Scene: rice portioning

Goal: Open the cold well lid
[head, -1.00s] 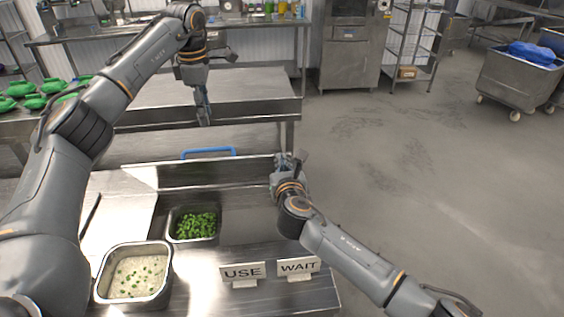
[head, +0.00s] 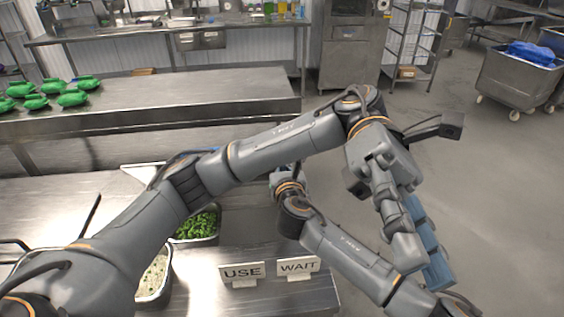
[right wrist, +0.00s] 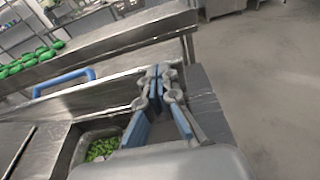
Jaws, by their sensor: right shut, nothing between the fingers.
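The cold well lid appears to be the steel panel (right wrist: 110,90) with a blue handle (right wrist: 70,78) in the right wrist view. It seems to stand raised behind the pan of green pieces (right wrist: 102,148); its exact angle is unclear. In the head view my left arm hides most of the handle. My right gripper (right wrist: 160,75) is shut and empty, to the right of the handle and apart from it. In the head view it is largely hidden behind my left arm. My left gripper (head: 415,255) hangs at the right, over my right forearm in the picture, away from the lid; its opening is unclear.
The green pan (head: 197,226) and a rice pan (head: 155,281), partly hidden, sit in the counter. USE (head: 242,272) and WAIT (head: 298,267) signs stand at its front right. Green items (head: 75,97) lie on the back table. My arms cross closely.

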